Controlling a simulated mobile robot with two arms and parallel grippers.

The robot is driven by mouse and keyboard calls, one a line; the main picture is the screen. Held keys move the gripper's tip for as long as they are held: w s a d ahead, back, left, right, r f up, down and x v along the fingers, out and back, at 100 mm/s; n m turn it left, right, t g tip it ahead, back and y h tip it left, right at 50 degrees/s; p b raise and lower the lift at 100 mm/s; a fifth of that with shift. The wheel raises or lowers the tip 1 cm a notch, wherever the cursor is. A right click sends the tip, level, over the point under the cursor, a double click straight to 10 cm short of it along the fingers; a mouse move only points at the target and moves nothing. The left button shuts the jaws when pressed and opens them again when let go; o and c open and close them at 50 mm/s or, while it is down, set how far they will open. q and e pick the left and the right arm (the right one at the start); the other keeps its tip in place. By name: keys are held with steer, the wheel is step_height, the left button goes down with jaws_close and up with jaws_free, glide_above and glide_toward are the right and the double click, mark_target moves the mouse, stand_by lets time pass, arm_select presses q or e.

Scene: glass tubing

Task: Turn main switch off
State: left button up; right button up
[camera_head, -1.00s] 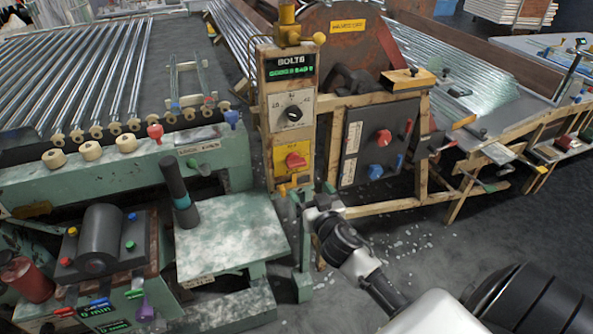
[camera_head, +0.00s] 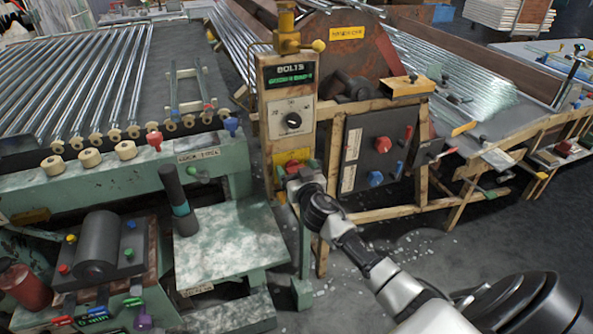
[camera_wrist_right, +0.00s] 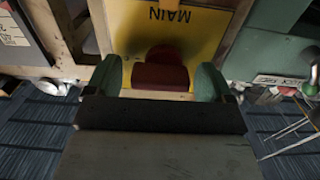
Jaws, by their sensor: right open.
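The main switch is a red knob (camera_wrist_right: 160,76) on a yellow plate (camera_wrist_right: 200,38) marked "MAIN", which looks upside down in the right wrist view. In the head view the plate (camera_head: 284,157) sits low on the wooden control post, and my gripper mostly hides the knob. My right gripper (camera_wrist_right: 160,80) is open, with its two green fingertips on either side of the red knob. Gaps show beside the knob, and I cannot tell whether either finger touches it. In the head view the right gripper (camera_head: 298,172) is right at the plate. My left gripper is not in view.
Above the switch are a dial (camera_head: 292,120) and a "BOLTS" display (camera_head: 290,73). A dark panel (camera_head: 371,148) with red and blue knobs stands close on the right. A green machine (camera_head: 215,160) with a table (camera_head: 235,245) lies left.

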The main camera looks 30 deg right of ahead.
steer(key=c, duration=0.9)
steer(key=shift+n, duration=0.5)
steer(key=n, duration=0.3)
steer(key=shift+a+n, duration=0.1)
steer(key=shift+n, duration=0.3)
steer(key=n, duration=0.4)
steer(key=shift+a, duration=0.1)
steer(key=n, duration=0.5)
steer(key=shift+a+n+p, duration=0.15)
steer(key=shift+n+p, duration=0.15)
steer(key=shift+n, duration=1.7)
steer(key=shift+f+n, duration=0.1)
steer(key=shift+n, duration=0.2)
